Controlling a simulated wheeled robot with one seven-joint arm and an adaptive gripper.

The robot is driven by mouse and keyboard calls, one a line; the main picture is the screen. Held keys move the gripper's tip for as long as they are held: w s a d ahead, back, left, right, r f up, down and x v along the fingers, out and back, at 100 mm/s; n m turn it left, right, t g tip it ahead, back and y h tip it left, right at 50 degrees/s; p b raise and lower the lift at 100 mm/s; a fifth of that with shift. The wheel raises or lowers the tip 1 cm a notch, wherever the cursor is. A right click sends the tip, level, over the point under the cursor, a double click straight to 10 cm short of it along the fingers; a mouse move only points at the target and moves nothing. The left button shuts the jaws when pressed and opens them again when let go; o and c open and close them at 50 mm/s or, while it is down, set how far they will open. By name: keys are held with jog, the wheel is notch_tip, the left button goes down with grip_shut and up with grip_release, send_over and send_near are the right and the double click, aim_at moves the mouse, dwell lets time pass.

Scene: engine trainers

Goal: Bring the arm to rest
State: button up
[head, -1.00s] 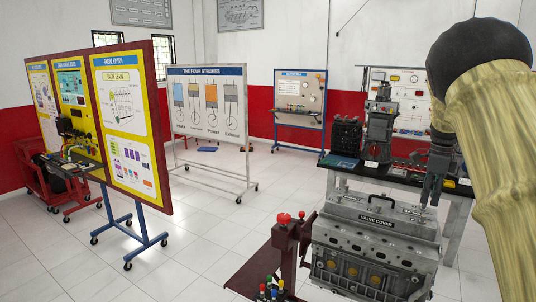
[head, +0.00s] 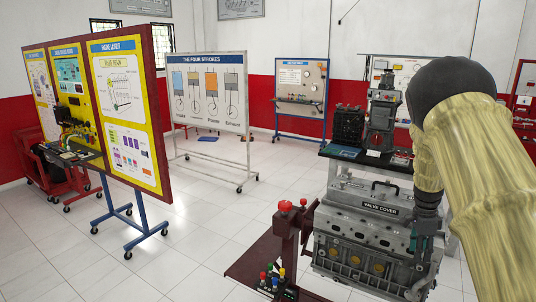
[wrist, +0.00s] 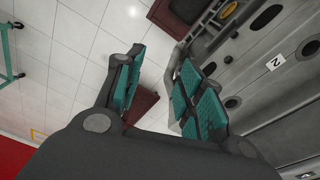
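My arm comes in from the right in the head view, with pale ribbed links and a dark rounded joint. My gripper (head: 426,246) points down at the right end of the engine block (head: 345,225). Its fingers are spread, with teal pads. In the wrist view my gripper (wrist: 160,78) is open, with nothing held between the pads. The right finger overlaps the side of the engine block (wrist: 255,55) in that view; I cannot tell if they touch. A valve cover (head: 374,196) with a black handle sits on top of the block.
A dark red stand (head: 290,235) is at the block's left. A black-topped bench (head: 350,155) with engine parts is behind it. Poster boards (head: 125,110) on a blue wheeled frame stand at left, and a Four Strokes board (head: 210,100) further back. The tiled floor between is open.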

jog(key=s+a+f+n+b, duration=0.25)
jog(key=s+f, duration=0.45)
jog(key=f, duration=0.4)
jog(key=s+a+f+n+h+b, duration=0.1)
jog(key=s+a+f+n, duration=0.3)
jog(key=s+f, duration=0.45)
jog(key=s+a+f+n+b, duration=0.25)
jog(key=s+f, duration=0.35)
jog(key=f, duration=0.7)
jog(key=s+a+f+n+b, duration=0.1)
jog(key=s+a+f+n, duration=0.2)
jog(key=s+a, duration=0.3)
jog(key=s+a+f+n+y+b, duration=0.1)
jog(key=s+a+f+n, duration=0.3)
jog(key=s, duration=0.8)
jog(key=s+a+f+n+y+b, duration=0.1)
jog(key=s+a+f+n+b, duration=0.2)
jog(key=s+a, duration=0.4)
jog(key=s+f+n, duration=0.1)
jog(key=s, duration=0.2)
jog(key=shift+a+t, duration=0.3)
jog(key=shift+a, duration=0.05)
